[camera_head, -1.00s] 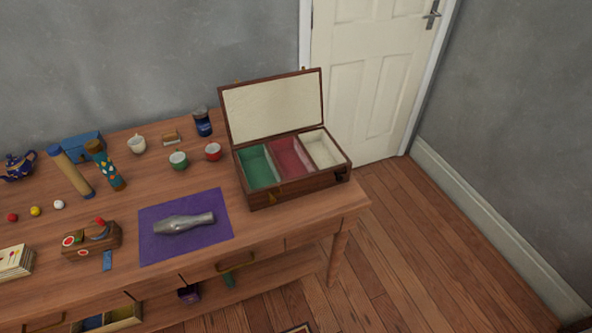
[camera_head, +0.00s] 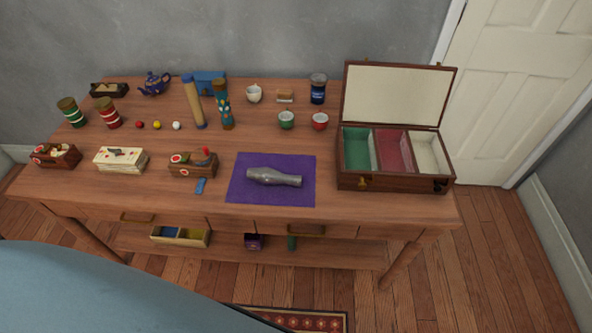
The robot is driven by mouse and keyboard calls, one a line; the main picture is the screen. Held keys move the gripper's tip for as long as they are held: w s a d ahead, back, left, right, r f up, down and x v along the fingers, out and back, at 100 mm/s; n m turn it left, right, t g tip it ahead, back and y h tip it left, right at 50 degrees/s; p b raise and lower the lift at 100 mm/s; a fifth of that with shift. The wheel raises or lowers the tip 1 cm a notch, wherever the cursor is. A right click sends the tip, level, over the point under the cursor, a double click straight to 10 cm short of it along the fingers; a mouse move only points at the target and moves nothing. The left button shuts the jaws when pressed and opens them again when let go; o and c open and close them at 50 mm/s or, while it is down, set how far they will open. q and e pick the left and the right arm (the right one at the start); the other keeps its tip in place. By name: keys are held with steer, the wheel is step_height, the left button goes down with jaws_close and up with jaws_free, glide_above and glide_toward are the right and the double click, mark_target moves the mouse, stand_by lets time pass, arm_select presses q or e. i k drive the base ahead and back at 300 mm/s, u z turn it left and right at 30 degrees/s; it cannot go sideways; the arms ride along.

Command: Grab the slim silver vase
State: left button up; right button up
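The slim silver vase (camera_head: 274,177) lies on its side on a purple cloth (camera_head: 240,193) near the front of the wooden table (camera_head: 335,212). Neither of my grippers shows in the head view.
An open wooden box (camera_head: 395,186) with green, red and white compartments stands right of the cloth. A small wooden box (camera_head: 193,171) and a blue tag (camera_head: 200,186) lie to its left. Cups, cylinders and a blue teapot (camera_head: 154,84) stand behind.

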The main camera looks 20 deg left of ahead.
mark_target(265, 176)
steer(key=k, duration=1)
steer(key=u, duration=2)
steer(key=i, duration=2.2)
steer(key=z, duration=2)
